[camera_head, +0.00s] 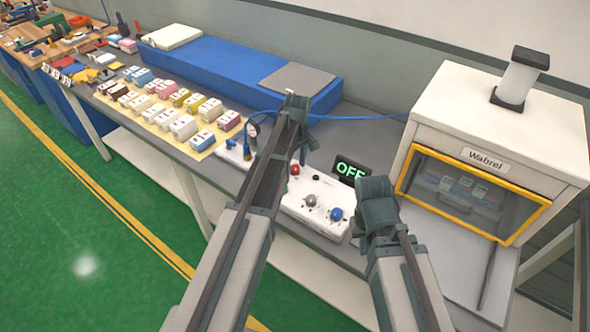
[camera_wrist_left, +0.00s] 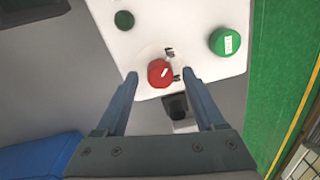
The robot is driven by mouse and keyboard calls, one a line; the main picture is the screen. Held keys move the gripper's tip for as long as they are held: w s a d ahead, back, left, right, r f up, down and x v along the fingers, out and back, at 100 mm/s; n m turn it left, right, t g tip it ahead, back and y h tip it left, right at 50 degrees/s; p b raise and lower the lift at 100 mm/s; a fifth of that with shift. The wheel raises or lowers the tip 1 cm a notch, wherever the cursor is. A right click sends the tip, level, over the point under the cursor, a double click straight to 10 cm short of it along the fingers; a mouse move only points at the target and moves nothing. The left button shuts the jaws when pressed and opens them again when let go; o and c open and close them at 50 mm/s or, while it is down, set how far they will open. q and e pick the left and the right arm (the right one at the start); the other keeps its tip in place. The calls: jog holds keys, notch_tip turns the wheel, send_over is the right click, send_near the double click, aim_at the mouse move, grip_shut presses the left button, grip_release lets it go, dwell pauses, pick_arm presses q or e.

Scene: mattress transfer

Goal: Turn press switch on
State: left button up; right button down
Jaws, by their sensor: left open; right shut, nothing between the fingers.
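A white control panel (camera_head: 318,222) lies on the grey bench, with a red button (camera_head: 295,170), a grey knob (camera_head: 310,200) and a blue knob (camera_head: 335,213). A black display (camera_head: 350,171) behind it reads "OFF" in green. In the left wrist view, a red button (camera_wrist_left: 160,72) with a white mark appears between the fingertips of my open left gripper (camera_wrist_left: 160,78); contact cannot be told. A green button (camera_wrist_left: 225,41) is to its right. My left gripper (camera_head: 302,148) is above the panel in the head view. My right gripper (camera_head: 360,222) is shut and empty near the panel's right end.
A press machine (camera_head: 495,110) labelled "Wabrel" with a yellow-framed window (camera_head: 470,195) stands at right. Several small boxes (camera_head: 183,127) fill the bench to the left. Green floor (camera_head: 80,220) is open in front.

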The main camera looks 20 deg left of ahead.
pick_arm(q)
grip_shut()
dwell(0.3)
jog(key=shift+m, duration=0.3)
jog(key=m, duration=0.3)
jog(key=shift+m, duration=0.4)
jog(key=m, duration=0.4)
jog(key=shift+m, duration=0.3)
jog(key=m, duration=0.4)
jog(key=shift+s+d+m, duration=0.1)
jog(key=shift+m, duration=0.2)
jog(key=shift+m+t, duration=0.3)
jog(key=shift+m, duration=1.8)
